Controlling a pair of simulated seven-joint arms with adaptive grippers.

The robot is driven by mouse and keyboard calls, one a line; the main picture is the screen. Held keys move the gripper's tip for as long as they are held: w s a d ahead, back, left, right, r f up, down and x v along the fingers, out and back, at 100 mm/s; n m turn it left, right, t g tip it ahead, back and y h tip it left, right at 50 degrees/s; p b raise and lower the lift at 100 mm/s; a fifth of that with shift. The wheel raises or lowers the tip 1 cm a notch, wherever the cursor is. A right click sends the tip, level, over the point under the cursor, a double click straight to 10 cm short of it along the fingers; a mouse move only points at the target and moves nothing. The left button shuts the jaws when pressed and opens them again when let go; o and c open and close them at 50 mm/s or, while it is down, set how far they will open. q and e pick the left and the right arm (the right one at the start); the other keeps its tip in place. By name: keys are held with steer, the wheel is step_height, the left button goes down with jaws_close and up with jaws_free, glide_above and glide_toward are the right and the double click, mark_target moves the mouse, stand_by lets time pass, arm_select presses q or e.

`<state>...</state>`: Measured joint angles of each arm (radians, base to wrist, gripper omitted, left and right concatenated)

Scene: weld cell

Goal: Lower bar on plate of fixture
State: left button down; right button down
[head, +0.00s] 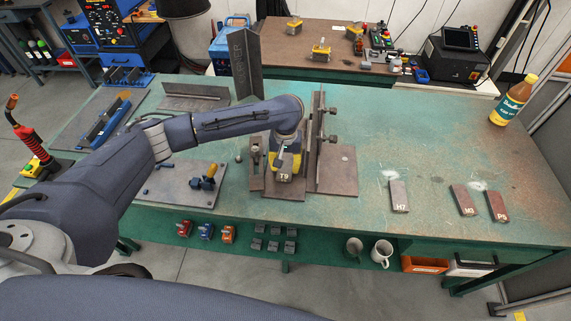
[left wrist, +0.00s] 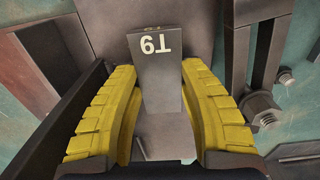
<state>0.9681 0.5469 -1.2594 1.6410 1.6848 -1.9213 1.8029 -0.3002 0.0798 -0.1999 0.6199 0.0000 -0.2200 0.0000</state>
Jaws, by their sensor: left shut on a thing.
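A grey bar marked T9 (head: 284,178) is between the yellow-padded fingers of my left gripper (head: 285,162). In the left wrist view the gripper (left wrist: 162,112) is shut on the bar (left wrist: 158,62), with its marked end pointing away from the fingers. The fixture (head: 340,178) has a brown base plate and an upright wall with bolts, just right of the gripper. The bar is over the fixture's left part; whether it touches the plate is unclear. My arm and gripper hide part of the fixture. My right gripper is not in view.
Bars H7 (head: 399,196), H3 (head: 463,200) and P5 (head: 497,206) lie on the green table to the right. A bottle (head: 513,99) stands at the far right. A plate with a small clamp (head: 207,180) lies left of the fixture. A tall angle piece (head: 245,62) stands behind.

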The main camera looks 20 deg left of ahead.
arm_select(q)
steer(key=shift+f, duration=0.25)
stand_by(0.7)
steer(key=c, duration=0.7)
jaws_free()
steer(key=shift+c, duration=0.2)
step_height(320, 180, up, 12)
